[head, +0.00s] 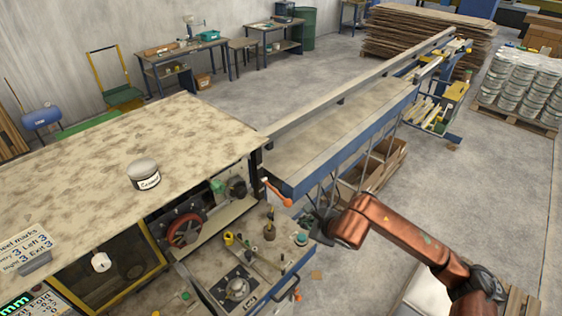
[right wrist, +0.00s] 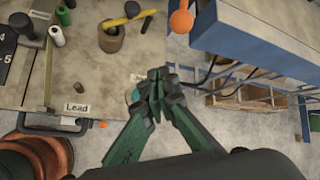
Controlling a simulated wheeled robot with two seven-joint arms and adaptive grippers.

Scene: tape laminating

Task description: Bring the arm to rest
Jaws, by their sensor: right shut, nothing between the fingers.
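My right arm (head: 395,232) is copper-coloured and comes in from the lower right of the head view. My right gripper (head: 322,228) is dark and small there, in the air beside the machine's right end. In the right wrist view my right gripper (right wrist: 157,88) has green fingers with dark tips that meet, shut on nothing. Below it are the edge of a worktop (right wrist: 95,92) and the floor. My left arm and gripper are not in view.
Tools and knobs crowd the lower worktop (head: 205,270).

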